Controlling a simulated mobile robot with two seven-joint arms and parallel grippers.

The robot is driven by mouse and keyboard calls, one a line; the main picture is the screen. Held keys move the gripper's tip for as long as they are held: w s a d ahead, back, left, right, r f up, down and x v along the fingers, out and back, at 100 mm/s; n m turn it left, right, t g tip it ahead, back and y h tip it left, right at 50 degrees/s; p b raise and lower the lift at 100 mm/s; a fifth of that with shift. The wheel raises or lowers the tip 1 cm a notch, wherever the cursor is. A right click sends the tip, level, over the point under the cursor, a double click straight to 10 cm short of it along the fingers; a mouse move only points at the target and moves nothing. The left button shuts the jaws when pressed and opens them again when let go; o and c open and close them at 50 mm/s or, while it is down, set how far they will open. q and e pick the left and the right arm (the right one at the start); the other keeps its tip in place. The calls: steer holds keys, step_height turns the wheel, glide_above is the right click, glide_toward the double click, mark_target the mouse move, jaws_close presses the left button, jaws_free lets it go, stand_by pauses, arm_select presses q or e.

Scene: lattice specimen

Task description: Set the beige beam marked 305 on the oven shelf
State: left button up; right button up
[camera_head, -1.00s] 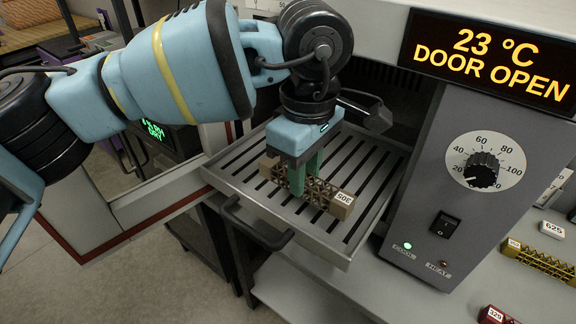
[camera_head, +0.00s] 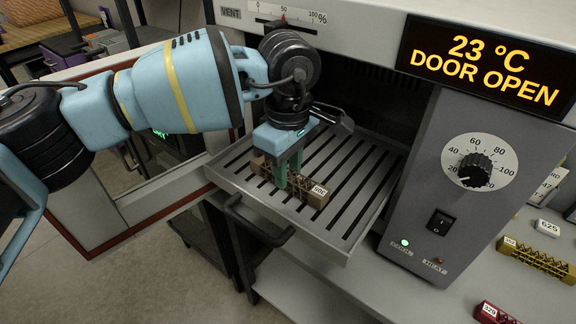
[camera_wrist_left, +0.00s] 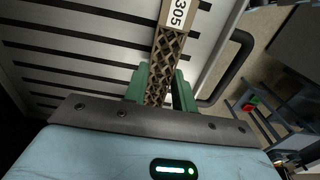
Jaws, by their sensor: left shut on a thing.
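The beige lattice beam (camera_head: 312,193) has a white end label; the left wrist view reads 305 on the beam (camera_wrist_left: 172,48). My left gripper (camera_head: 289,176) points down and is shut around the beam's middle, with green fingers (camera_wrist_left: 160,88) on either side. The oven shelf (camera_head: 341,244) is a slotted metal tray drawn out of the open oven. The beam lies level over the slats, well inside the rim. I cannot tell whether its underside touches them. My gripper hides part of the beam. My right gripper is not in view.
The oven's control panel (camera_head: 430,215) stands right of the shelf. The open oven door (camera_head: 150,190) is at left. A dark handle (camera_head: 255,228) juts from the shelf's front. A yellow beam (camera_head: 540,258) and a red beam (camera_head: 492,314) lie on the bench at right.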

arm_select(q)
steer(key=shift+f, duration=0.15)
steer(key=o, duration=1)
step_height(320, 180, up, 12)
steer(key=shift+r, duration=0.15)
